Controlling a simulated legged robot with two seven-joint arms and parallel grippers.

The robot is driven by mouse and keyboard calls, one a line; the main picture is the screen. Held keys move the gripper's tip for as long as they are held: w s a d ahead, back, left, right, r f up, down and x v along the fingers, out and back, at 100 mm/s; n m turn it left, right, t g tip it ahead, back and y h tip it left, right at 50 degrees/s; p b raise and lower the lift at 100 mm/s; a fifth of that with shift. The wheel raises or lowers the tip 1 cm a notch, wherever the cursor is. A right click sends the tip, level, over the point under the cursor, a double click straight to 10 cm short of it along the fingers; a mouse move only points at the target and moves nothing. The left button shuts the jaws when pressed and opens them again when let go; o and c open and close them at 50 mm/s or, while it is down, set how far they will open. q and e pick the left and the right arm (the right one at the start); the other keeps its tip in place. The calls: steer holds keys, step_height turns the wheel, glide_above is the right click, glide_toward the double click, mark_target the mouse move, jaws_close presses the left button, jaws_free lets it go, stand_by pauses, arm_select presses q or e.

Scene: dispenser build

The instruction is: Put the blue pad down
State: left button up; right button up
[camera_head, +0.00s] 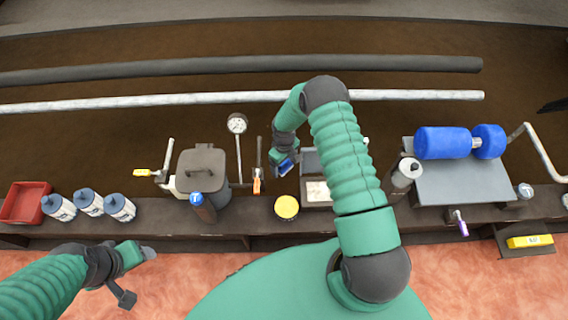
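My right arm arches over the bench, and its gripper (285,163) points down behind the yellow-topped round container (287,207). A small blue pad (286,168) shows at its fingertips, and the gripper appears shut on it. The pad is partly hidden by the fingers, and I cannot tell whether it touches anything below. A grey tray (318,193) with a pale insert lies just right of it, partly covered by my arm. My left gripper (140,275) is open and empty in front of the bench, its two fingers spread apart.
Left on the bench are a red bin (24,203), several white-and-blue bottles (89,202) and a dark lidded dispenser (201,168). A gauge (237,124) stands behind. To the right are a white bottle (405,174) and a blue roller (442,142) on a grey plate (465,184).

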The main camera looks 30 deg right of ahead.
steer(key=shift+r, duration=0.35)
step_height(320, 180, up, 11)
steer(key=p, duration=0.4)
steer(key=shift+r, duration=0.35)
steer(key=shift+s+f, duration=0.1)
